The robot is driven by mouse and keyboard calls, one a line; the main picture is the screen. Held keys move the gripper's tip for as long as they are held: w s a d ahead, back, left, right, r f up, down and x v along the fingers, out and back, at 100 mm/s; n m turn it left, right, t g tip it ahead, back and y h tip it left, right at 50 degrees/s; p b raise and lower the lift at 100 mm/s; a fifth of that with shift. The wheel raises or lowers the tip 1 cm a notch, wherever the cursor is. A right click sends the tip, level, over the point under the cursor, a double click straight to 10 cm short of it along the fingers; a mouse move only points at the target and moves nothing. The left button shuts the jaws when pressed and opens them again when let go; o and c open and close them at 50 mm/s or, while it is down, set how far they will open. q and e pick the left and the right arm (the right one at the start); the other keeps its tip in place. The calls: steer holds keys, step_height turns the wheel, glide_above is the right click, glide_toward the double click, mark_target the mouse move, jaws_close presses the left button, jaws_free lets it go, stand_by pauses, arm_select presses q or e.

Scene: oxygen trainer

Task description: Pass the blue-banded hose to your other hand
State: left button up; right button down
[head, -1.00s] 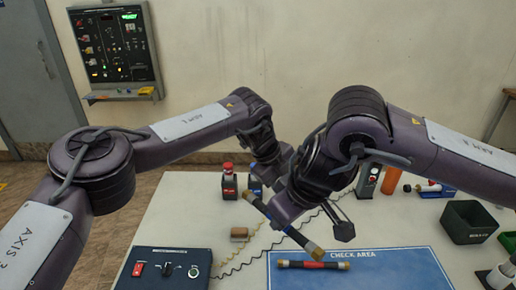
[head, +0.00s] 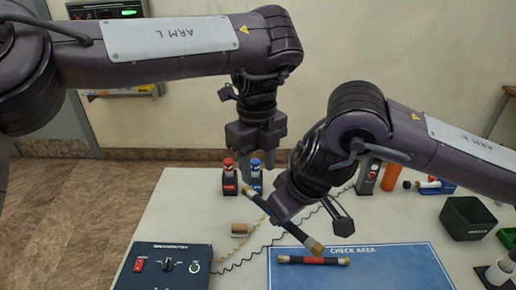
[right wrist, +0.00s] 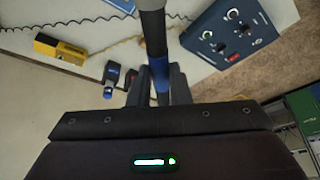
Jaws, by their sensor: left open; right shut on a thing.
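The blue-banded hose (head: 298,234) is dark with brass-coloured ends and slants down to the right over the table. My right gripper (head: 284,208) is shut on it, holding it above the table; the grip partly hides it. In the right wrist view the hose (right wrist: 154,35) runs between the fingers, with a blue band (right wrist: 160,78) at the grip. My left gripper (head: 259,157) is open and empty, pointing down, behind and up-left of the right gripper, apart from the hose. A similar red-banded hose (head: 313,261) lies on the blue check-area mat (head: 395,268).
A red-topped (head: 229,178) and a blue-topped fitting (head: 256,174) stand below the left gripper. A control box (head: 165,270) is at front left, a tan roll (head: 240,230) beside coiled cords. A dark bin (head: 468,218) stands at right.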

arm_select(q)
step_height(320, 180, down, 8)
steer(key=shift+d+r, duration=0.1)
steer(key=shift+r, duration=0.15)
jaws_close()
arm_select(e)
steer(key=c, duration=1.5)
jaws_free()
steer(key=shift+a, duration=0.1)
steer(key=shift+o, duration=1.2)
